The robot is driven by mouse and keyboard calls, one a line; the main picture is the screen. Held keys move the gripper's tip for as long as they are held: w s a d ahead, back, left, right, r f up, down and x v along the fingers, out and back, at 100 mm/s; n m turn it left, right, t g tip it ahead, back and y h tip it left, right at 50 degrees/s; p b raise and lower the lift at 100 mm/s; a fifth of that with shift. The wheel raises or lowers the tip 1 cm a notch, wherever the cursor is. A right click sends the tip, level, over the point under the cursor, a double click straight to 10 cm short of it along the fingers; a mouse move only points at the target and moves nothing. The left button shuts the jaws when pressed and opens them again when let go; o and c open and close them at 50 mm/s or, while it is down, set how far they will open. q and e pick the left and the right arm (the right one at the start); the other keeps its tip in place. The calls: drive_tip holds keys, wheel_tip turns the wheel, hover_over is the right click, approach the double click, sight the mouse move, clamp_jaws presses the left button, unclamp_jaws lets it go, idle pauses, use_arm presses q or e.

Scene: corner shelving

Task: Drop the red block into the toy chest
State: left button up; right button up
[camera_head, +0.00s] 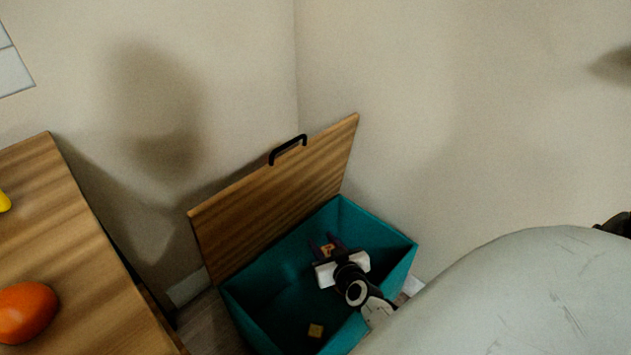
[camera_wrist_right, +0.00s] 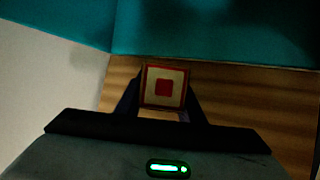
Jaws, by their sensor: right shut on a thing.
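The toy chest (camera_head: 240,314) is a teal box in the corner with its wooden lid (camera_head: 275,195) raised and leaning back. My right gripper (camera_head: 325,242) shows over the chest opening, reaching in from the lower right. It is shut on the red block (camera_wrist_right: 150,70), which has a cream face with a red square in the wrist view. In the head view the block (camera_head: 327,250) is small and partly hidden by the fingers. How far above the chest floor it hangs I cannot tell. My left gripper is not in view.
A wooden surface (camera_head: 85,255) at the left bears an orange-red round fruit (camera_head: 27,312) and a yellow thing (camera_head: 3,202) at the edge. Walls (camera_head: 400,100) close in behind the chest.

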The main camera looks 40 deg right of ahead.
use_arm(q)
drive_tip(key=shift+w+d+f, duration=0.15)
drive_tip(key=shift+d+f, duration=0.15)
use_arm(e)
drive_tip(key=shift+f, duration=0.4)
drive_tip(key=o, duration=1.1)
use_arm(q)
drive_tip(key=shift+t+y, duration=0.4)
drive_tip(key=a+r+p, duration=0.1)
drive_tip(key=p, duration=0.1)
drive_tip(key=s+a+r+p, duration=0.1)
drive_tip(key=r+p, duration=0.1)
drive_tip(key=p, duration=0.1)
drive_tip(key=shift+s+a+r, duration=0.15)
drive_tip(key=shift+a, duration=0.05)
use_arm(e)
drive_tip(key=v, duration=1)
drive_tip(key=shift+s+r, duration=0.15)
drive_tip(key=shift+a, duration=0.1)
